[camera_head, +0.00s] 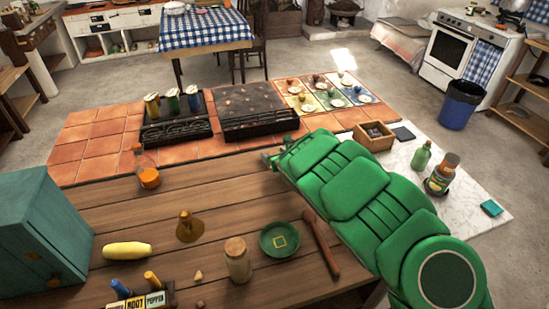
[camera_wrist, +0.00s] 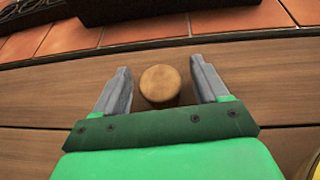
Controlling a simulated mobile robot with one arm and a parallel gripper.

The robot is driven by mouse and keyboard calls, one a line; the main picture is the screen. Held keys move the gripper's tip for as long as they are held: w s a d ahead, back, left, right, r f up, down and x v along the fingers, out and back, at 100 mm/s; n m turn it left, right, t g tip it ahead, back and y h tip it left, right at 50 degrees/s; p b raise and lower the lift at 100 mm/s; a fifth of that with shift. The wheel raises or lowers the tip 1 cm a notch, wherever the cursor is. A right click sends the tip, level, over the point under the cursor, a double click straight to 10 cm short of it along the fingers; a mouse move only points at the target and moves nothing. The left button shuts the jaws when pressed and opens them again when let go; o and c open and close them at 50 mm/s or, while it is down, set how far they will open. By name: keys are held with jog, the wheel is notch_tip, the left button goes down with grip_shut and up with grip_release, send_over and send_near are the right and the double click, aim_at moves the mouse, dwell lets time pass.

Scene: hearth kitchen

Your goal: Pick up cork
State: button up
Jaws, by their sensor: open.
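The cork (camera_wrist: 160,85) shows in the wrist view as a round, light brown top on the wooden table. It stands between the two grey fingers of my gripper (camera_wrist: 160,68), with a narrow gap on either side. My gripper is open and not closed on it. In the head view, my gripper (camera_head: 270,158) is at the far edge of the table, beside the tiled strip. The cork is not visible there; my green arm and gripper appear to hide it.
On the wooden table (camera_head: 225,195) stand an orange-filled bottle (camera_head: 147,172), a brass funnel (camera_head: 188,229), a jar (camera_head: 238,262), a green plate (camera_head: 265,243), a mallet (camera_head: 322,248) and a teal cabinet (camera_head: 40,230). A dark stove top (camera_head: 258,120) lies beyond; a wooden box (camera_head: 373,137) is right.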

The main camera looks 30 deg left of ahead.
jog(key=c, duration=1.1)
jog(key=shift+o, duration=0.2)
jog(key=shift+r, duration=0.15)
jog(key=shift+r, duration=1.45)
jog(key=s+d+r, duration=0.8)
jog(key=s+r, duration=0.1)
jog(key=s, duration=0.2)
jog(key=shift+d+r, duration=0.35)
jog(key=shift+r, duration=0.05)
